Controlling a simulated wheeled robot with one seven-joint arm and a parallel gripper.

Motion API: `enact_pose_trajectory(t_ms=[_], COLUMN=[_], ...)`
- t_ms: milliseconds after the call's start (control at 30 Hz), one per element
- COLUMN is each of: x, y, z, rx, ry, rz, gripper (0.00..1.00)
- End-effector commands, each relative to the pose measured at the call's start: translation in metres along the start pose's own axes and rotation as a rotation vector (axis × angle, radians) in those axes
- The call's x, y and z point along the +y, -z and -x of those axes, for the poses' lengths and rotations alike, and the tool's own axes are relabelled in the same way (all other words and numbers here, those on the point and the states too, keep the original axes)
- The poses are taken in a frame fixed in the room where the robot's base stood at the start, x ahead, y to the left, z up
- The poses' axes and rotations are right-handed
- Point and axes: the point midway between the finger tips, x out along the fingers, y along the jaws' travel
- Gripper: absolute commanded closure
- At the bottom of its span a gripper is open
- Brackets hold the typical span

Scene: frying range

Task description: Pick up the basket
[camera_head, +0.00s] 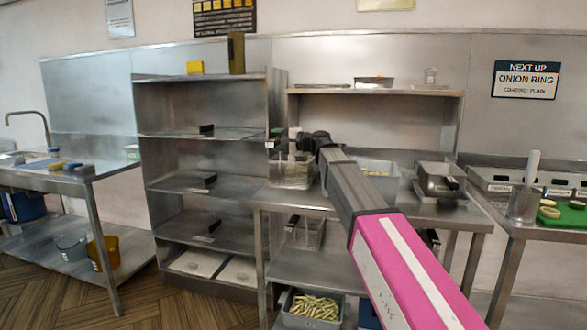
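A wire-like basket (291,181) sits on the steel table in the middle, just below my gripper. A second basket-like container (308,240) with a dark handle stands on the shelf beneath that table. My gripper (280,142) is at the end of my arm, over the left part of the table. It looks small and dark here, and whether its fingers are open or shut does not show. I cannot tell whether it touches the upper basket. My arm hides part of the tabletop.
An upper shelf (330,91) runs behind. A bin of fries (313,310) sits low down.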

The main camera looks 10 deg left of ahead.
Motion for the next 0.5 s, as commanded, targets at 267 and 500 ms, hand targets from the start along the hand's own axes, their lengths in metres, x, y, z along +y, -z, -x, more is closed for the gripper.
enact_pose_trajectory(t_ms=[267, 500], x=[0.0002, -0.0001], y=[-0.0002, 0.0], z=[0.0006, 0.0006], rx=[0.0, 0.0], ry=[0.0, 0.0], rz=[0.0, 0.002], gripper=[1.0, 1.0])
